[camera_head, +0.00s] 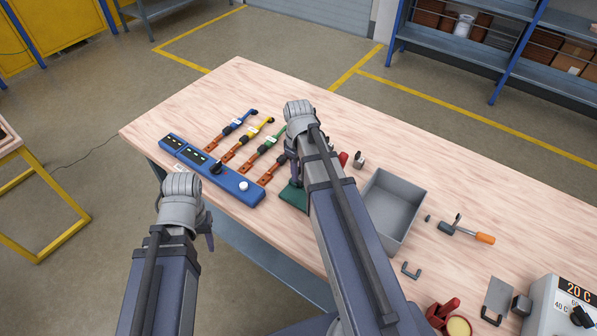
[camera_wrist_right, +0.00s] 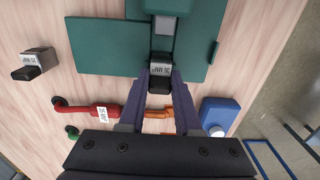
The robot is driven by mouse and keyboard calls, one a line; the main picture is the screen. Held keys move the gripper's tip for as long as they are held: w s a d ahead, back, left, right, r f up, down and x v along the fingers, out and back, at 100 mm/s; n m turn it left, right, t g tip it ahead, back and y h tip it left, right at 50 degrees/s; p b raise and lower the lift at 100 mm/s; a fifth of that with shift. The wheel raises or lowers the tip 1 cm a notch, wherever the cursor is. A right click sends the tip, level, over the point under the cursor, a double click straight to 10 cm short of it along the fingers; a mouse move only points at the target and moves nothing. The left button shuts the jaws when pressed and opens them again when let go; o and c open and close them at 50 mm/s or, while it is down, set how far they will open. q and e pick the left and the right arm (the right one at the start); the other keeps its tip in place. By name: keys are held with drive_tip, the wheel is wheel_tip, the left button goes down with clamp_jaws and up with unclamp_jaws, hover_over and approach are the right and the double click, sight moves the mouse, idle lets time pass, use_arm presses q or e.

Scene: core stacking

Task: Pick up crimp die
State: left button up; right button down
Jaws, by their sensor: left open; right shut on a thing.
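In the head view my right arm hides the die and most of the green base (camera_head: 291,196). A second die (camera_wrist_right: 35,62) stands apart on the table, left in the wrist view; it also shows in the head view (camera_head: 358,159). My left gripper (camera_head: 207,236) is open and empty near the table's front edge.
A blue panel (camera_head: 215,172) with several coloured cables (camera_head: 245,140) lies left of the right gripper. A grey bin (camera_head: 392,205), an orange-handled tool (camera_head: 470,234) and a white heater box (camera_head: 565,305) are to the right. The back of the table is clear.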

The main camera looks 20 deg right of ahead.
wheel_tip(320, 180, up, 9)
drive_tip(key=p, duration=0.8)
drive_tip(key=shift+r+p, duration=0.15)
drive_tip(key=shift+p, duration=0.2)
